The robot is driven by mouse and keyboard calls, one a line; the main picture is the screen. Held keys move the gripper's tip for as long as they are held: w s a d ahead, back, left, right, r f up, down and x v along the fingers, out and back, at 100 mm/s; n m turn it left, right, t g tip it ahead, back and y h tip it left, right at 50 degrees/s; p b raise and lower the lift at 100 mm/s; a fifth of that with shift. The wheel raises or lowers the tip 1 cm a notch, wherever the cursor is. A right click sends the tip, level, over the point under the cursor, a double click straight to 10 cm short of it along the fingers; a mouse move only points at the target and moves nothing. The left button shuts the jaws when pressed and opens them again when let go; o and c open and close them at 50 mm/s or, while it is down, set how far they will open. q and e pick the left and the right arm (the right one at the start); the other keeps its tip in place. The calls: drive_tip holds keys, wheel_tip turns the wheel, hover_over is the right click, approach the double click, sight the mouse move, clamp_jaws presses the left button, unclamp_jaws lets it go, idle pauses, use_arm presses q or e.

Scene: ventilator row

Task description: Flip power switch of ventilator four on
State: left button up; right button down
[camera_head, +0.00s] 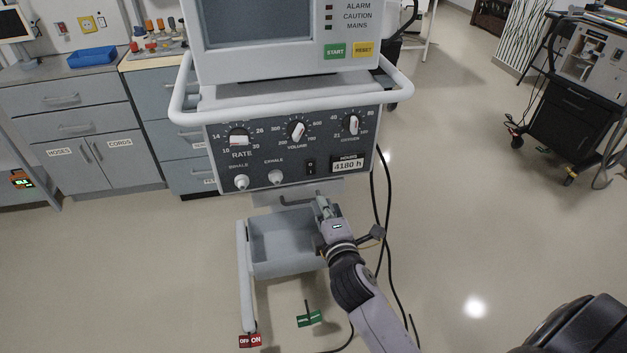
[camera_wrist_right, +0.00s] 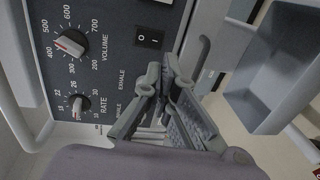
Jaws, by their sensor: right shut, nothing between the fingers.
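The ventilator (camera_head: 295,92) stands in front of me with its dark control panel (camera_head: 218,160) facing me. Its small black rocker power switch (camera_head: 310,166) sits low on the panel, left of the hours label. The switch (camera_wrist_right: 149,38) also shows near the top of the right wrist view; its on or off position is too small to tell. My right gripper (camera_head: 322,203) is shut and empty, just below the panel and slightly right of the switch. In the right wrist view the fingertips (camera_wrist_right: 161,72) are close to the switch but look apart from it. My left gripper is not in view.
A white handle rail (camera_head: 178,95) surrounds the ventilator. A grey tray (camera_head: 262,262) hangs below the panel, beside my right gripper. Black cables (camera_head: 385,225) run down at the right. Red OFF/ON (camera_head: 250,340) and green (camera_head: 309,318) tags are below. Open floor (camera_head: 480,230) lies right.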

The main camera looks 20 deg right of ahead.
sight(310, 173)
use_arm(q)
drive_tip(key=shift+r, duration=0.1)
use_arm(e)
drive_tip(key=x, duration=1)
drive_tip(key=shift+d, duration=0.1)
drive_tip(key=shift+w, duration=0.25)
drive_tip(key=shift+s+f, duration=0.1)
